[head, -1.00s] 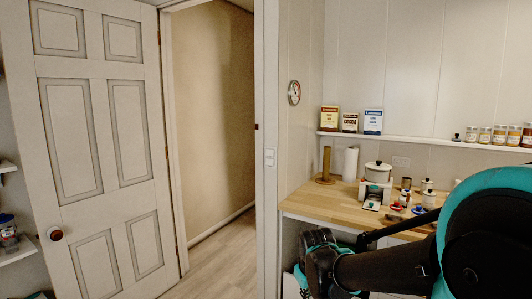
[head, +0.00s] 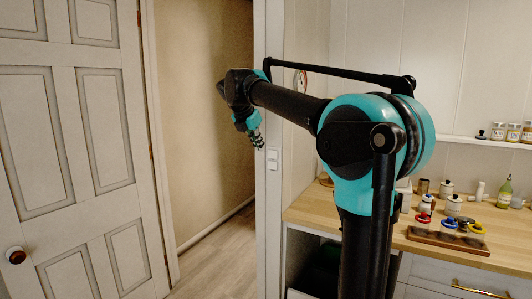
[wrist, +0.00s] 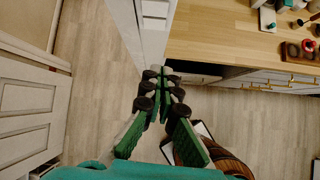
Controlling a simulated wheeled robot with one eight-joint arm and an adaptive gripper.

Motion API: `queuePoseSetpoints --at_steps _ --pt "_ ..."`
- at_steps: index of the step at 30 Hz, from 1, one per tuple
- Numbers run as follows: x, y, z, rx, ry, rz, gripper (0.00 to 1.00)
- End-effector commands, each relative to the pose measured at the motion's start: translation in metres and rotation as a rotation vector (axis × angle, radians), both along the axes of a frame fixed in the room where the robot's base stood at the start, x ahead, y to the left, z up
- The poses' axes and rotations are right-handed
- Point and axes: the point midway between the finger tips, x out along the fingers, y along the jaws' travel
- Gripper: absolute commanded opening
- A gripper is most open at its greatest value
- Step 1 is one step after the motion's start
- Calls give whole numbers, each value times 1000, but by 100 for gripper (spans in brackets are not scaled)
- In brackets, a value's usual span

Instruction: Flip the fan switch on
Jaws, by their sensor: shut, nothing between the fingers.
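The white switch plate (head: 272,159) is on the narrow white wall post right of the doorway in the head view. It appears to hold two switches, one above the other; which is the fan's and how each is set are too small to tell. A white plate on the post, likely the same one, shows at the top of the wrist view (wrist: 155,13). My gripper (head: 258,143) is at about the plate's height, just left of it in the picture, with its fingers angled down. In the wrist view its fingertips (wrist: 165,74) are together and empty, and appear apart from the plate.
A panelled white door (head: 80,140) stands open on the left, beside an open doorway. A wooden counter (head: 305,208) with canisters, bottles and a rack of coloured rings is on the right. The floor (wrist: 95,60) near the doorway is clear.

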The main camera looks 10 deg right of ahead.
Motion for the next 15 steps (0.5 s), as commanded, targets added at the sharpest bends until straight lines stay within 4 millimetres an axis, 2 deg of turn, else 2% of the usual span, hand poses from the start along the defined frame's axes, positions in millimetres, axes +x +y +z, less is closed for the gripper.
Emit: queuePoseSetpoints --at_steps 2,5,15 --pt "3 5 12 -39 13 50 0" --pt "6 7 19 -66 23 84 0" --pt "6 7 20 -72 25 92 0"
